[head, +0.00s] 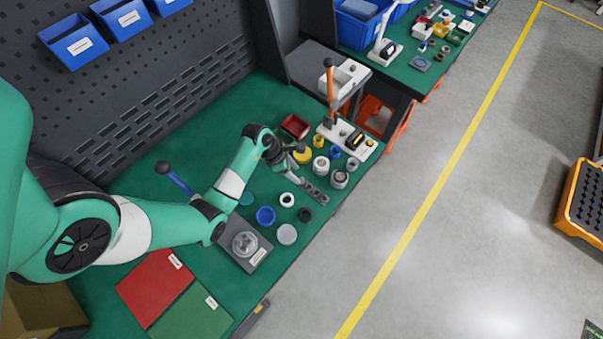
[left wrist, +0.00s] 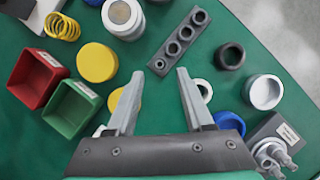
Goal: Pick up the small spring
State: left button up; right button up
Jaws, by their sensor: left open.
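A yellow coil spring (left wrist: 62,27) stands at the upper left of the left wrist view, past the yellow disc (left wrist: 97,62). In the head view a small yellow piece (head: 318,141), probably this spring, stands near the far end of the bench. A blue piece (head: 335,152) stands beside it, its form too small to tell. My left gripper (left wrist: 160,74) is open and empty above the green mat. In the head view my left gripper (head: 297,164) is left of the spring. My right gripper is not in view.
A red bin (left wrist: 37,77) and a green bin (left wrist: 72,107) sit left of the gripper. A white cylinder (left wrist: 123,18) stands near the spring. A dark ring (left wrist: 229,55) and a white-rimmed ring (left wrist: 264,92) lie right. A lever press (head: 330,90) stands behind the spring.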

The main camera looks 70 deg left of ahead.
aim_at(301, 179)
pick_arm(q)
jog(key=b+x, duration=0.2)
jog(key=x, duration=0.3)
jog(key=shift+f, duration=0.2)
jog(key=shift+r, duration=0.1)
grip_shut()
